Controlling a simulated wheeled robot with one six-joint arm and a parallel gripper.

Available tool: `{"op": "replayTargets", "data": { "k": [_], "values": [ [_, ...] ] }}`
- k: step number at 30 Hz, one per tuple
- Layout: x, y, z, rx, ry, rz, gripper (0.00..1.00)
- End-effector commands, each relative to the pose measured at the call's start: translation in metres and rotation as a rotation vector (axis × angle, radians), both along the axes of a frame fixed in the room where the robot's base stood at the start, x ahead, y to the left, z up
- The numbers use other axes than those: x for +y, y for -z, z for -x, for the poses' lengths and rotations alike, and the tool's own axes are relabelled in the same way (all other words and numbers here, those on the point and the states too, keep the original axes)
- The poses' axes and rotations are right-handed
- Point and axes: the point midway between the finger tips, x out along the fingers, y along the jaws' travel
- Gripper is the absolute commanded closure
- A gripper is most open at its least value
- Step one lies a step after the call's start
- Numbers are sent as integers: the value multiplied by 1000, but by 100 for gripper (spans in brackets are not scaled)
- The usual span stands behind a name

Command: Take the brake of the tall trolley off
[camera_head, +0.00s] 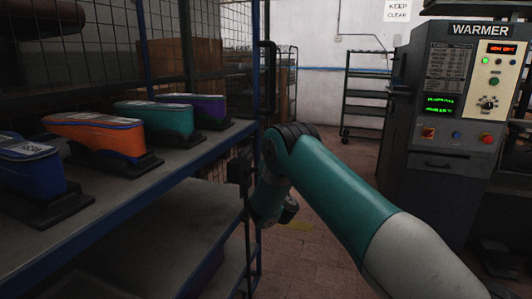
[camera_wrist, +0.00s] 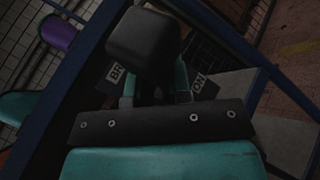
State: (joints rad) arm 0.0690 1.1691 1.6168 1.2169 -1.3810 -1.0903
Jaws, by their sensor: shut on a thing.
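The tall trolley has a blue frame (camera_head: 187,158) and grey shelves and fills the left of the head view. In the wrist view its blue bars (camera_wrist: 55,75) run at a slant. A plate with partly covered lettering, "BR" (camera_wrist: 115,74) on one side and "ON" (camera_wrist: 201,83) on the other, lies behind my gripper. A black block-shaped brake handle (camera_wrist: 145,40) stands in front of the plate. My gripper (camera_wrist: 156,88) has its teal fingers on either side of the handle and is shut on it. In the head view my gripper is not clearly visible.
Blue, orange (camera_head: 95,133), teal and purple shoe-shaped pieces stand on the upper shelf. A grey cabinet marked WARMER (camera_head: 450,130) stands at the right. A dark green shelf rack (camera_head: 365,95) stands by the back wall. Brick-red floor (camera_head: 325,235) lies open between.

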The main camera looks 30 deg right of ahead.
Motion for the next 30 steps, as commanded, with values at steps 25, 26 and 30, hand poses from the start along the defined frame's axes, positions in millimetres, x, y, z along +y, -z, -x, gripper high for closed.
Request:
{"op": "replayTargets", "data": {
  "k": [25, 26, 30],
  "values": [
    [0, -7, 1, 69, 10, 60, 100],
    [0, -7, 1, 69, 10, 60, 100],
    [1, -8, 0, 67, 8, 59, 56]
  ]
}}
